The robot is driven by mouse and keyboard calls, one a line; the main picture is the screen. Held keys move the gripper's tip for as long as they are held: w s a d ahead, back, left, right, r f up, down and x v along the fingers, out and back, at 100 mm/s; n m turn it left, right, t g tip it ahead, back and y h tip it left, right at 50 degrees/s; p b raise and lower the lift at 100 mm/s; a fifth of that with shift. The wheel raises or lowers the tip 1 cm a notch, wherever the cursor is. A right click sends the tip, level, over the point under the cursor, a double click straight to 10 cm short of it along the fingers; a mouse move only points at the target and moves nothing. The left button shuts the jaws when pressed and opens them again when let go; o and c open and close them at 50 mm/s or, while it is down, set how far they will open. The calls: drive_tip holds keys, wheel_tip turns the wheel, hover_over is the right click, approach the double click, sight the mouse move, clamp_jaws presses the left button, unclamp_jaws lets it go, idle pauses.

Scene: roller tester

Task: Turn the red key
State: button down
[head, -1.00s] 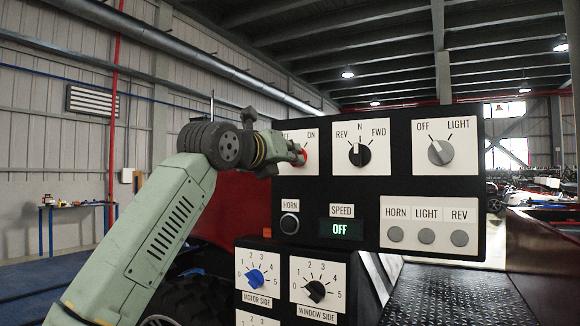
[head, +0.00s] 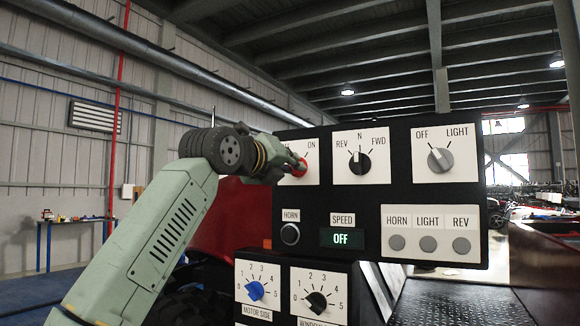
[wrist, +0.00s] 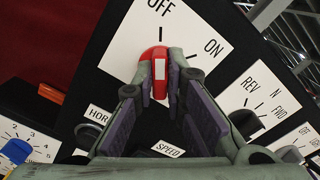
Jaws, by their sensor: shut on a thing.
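The red key (head: 300,169) is on the white OFF/ON plate at the upper left of the black panel. In the wrist view the red key (wrist: 155,62) has a white stripe and points toward the OFF label. My gripper (wrist: 160,80) has a finger on each side of the key and is shut on it. In the head view my gripper (head: 293,166) reaches the plate from the left and covers part of the key and the OFF label.
Right of the key are the REV/N/FWD knob (head: 359,162) and the OFF/LIGHT knob (head: 440,160). Below are the HORN button (head: 290,234) and the SPEED display (head: 343,238), reading OFF. Blue (head: 254,290) and black (head: 315,302) dials sit lower.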

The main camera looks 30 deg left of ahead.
drive_tip(key=shift+r, duration=0.1)
drive_tip(key=c, duration=1.6)
unclamp_jaws()
drive_tip(key=shift+c, duration=0.2)
drive_tip(key=s, duration=1.2)
drive_tip(key=shift+d, duration=0.35)
